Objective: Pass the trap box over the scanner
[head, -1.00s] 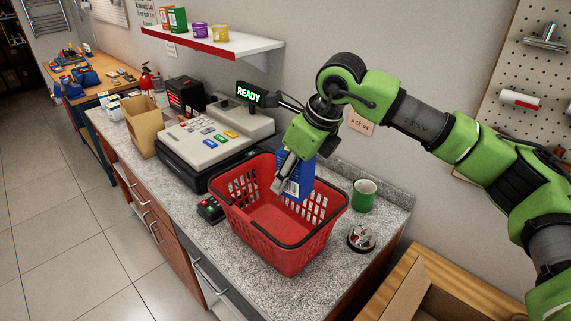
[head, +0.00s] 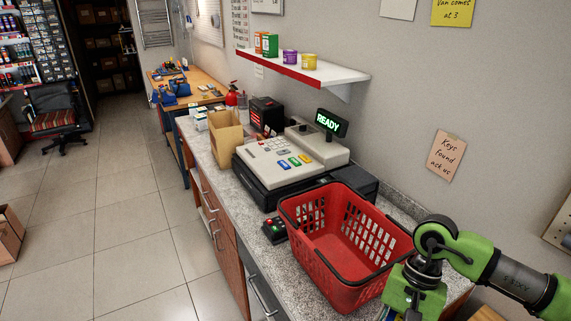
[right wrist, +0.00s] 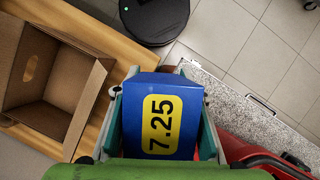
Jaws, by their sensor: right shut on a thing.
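The trap box (right wrist: 190,105) is blue with a yellow "7.25" label, in the right wrist view. My right gripper (right wrist: 158,72) is shut on it, with a finger along each side. In the head view the right arm's wrist is at the lower right, beside the red basket, and its fingers and most of the box are cut off by the bottom edge. My left gripper is not in view.
The red basket (head: 333,268) stands on the speckled counter (head: 228,185) and looks empty. A small box with red and green buttons (head: 275,230) is beside it. A brown paper bag (head: 226,138) stands beyond the till. An open cardboard box (right wrist: 45,85) is left in the wrist view.

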